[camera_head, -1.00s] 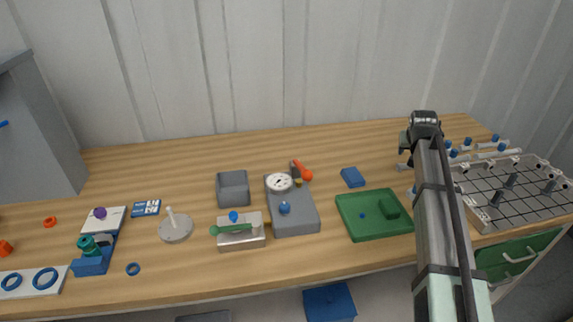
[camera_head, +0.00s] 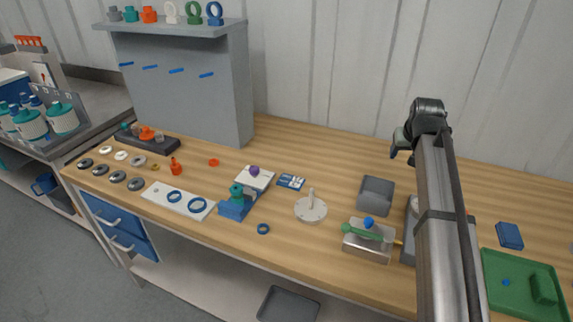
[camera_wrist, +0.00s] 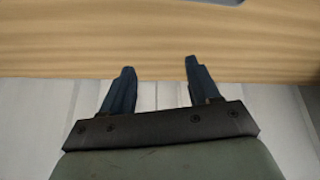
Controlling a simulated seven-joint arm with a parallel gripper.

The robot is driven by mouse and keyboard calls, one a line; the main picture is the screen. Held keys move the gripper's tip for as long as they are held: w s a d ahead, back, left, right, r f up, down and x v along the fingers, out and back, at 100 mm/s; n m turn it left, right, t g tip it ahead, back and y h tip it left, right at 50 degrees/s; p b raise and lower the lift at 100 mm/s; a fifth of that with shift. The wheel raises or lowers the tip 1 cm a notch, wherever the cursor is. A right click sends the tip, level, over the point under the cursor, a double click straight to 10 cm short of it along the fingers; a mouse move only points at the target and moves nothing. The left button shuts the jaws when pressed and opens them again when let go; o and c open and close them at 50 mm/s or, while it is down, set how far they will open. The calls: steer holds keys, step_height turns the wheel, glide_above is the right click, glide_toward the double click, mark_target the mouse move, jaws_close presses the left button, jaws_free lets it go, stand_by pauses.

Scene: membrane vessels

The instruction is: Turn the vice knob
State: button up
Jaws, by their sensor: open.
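I cannot tell for sure which fixture is the vice. A blue block (camera_head: 234,210) with a teal part (camera_head: 236,191) on it stands left of the middle of the bench. Beside it is a white plate (camera_head: 257,182) with a purple knob (camera_head: 254,170). Farther right, a silver block (camera_head: 367,247) carries a green handle (camera_head: 355,232) and a blue knob (camera_head: 368,222). My gripper (camera_head: 396,150) is high at the right, apart from all of these. In the wrist view its two dark fingers (camera_wrist: 160,68) are spread and empty, with bare wood and pale wall behind.
A grey shelf unit (camera_head: 180,85) with rings and pegs stands at the back left. A white disc with a post (camera_head: 311,209), a grey bin (camera_head: 376,193) and a green tray (camera_head: 520,285) are on the bench. My arm hides part of the grey gauge fixture. The back middle of the bench is clear.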

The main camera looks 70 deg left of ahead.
steer(key=s+a+r+n+g, duration=0.1)
steer(key=s+a, duration=0.4)
steer(key=s, duration=0.4)
steer(key=s+a+r+n+g, duration=0.1)
steer(key=s+a+n, duration=0.1)
steer(key=s+a, duration=0.5)
steer(key=n+g, duration=0.2)
steer(key=n, duration=0.1)
glide_toward(254, 168)
steer(key=x, duration=0.8)
steer(key=shift+a+f, duration=0.25)
steer(key=shift+c, duration=0.2)
steer(key=c, duration=1)
steer(key=shift+t, duration=0.3)
